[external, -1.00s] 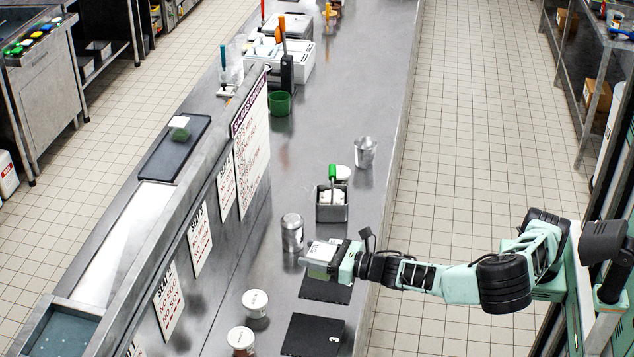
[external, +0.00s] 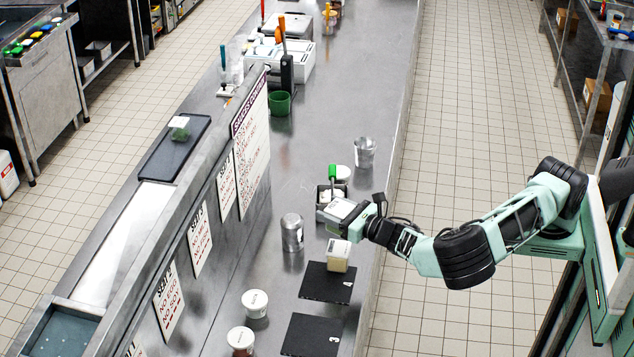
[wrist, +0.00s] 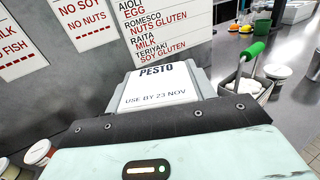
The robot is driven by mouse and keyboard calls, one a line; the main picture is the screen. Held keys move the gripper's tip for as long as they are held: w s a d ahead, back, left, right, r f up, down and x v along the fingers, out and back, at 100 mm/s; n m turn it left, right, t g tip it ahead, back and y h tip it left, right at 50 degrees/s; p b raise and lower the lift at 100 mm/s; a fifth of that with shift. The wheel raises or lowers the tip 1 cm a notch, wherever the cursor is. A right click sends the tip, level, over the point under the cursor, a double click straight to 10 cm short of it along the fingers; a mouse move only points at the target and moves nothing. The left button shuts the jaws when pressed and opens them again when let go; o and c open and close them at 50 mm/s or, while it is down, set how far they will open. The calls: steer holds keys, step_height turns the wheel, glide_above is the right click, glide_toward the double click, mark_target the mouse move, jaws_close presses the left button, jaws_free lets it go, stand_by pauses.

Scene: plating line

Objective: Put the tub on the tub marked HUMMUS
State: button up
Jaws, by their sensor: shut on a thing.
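My gripper (external: 346,217) is shut on a tub with a white label (external: 340,208), held above the counter beside a metal bin. In the wrist view the held tub (wrist: 158,88) reads PESTO, USE BY 23 NOV. A square cream tub with a pale label (external: 338,257) stands at the back of the slate marked 4, below and slightly left of my gripper. Its label is too small to read, so I cannot tell whether it says HUMMUS. It is not seen in the wrist view.
Slate 4 (external: 318,288) and slate 3 (external: 305,340) lie on the counter. A metal canister (external: 292,234) stands left of my gripper. A metal bin (external: 326,213) with a green-handled tool (external: 332,172) is close behind. Round white-lidded tubs (external: 255,299) stand near the sign wall.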

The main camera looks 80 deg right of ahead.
mark_target(334, 229)
step_height(334, 229, down, 6)
steer(key=shift+r+p, duration=0.15)
steer(key=shift+p, duration=0.75)
steer(key=shift+f, duration=0.25)
steer(key=shift+f+b, duration=0.2)
steer(key=shift+b, duration=0.15)
steer(key=o, duration=1.1)
steer(key=shift+r, duration=0.1)
